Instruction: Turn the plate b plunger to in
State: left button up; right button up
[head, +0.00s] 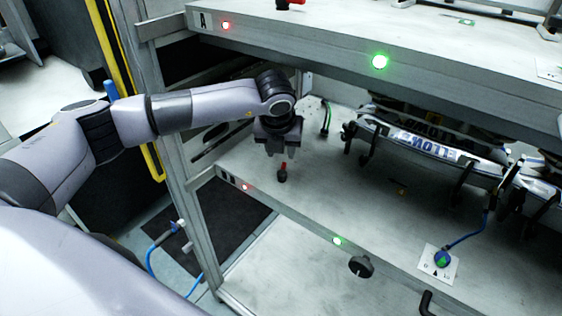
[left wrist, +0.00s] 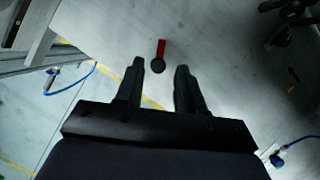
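The plate b plunger, a small black knob with a red lever (head: 283,172), stands on the lower plate (head: 330,195) near its left end. In the left wrist view the red lever (left wrist: 161,48) points away from the gripper, with the round black knob (left wrist: 157,66) at its near end. My left gripper (head: 276,150) points down just above the plunger. Its two fingers (left wrist: 160,70) are apart, with the knob between their tips in the picture and nothing held. I cannot tell whether they touch it. My right gripper is not in view.
The upper plate marked A (head: 300,40) overhangs the space, with a red light and a green light (head: 380,61). A chrome part on black holders (head: 430,145) is at right. The lower plate's edge has a red light (head: 246,187), green light (head: 337,241) and black knob (head: 361,266).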

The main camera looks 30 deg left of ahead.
aim_at(283, 166)
pick_arm(q)
jog(key=shift+x, duration=3.4)
jog(key=shift+d, duration=0.1)
grip_shut()
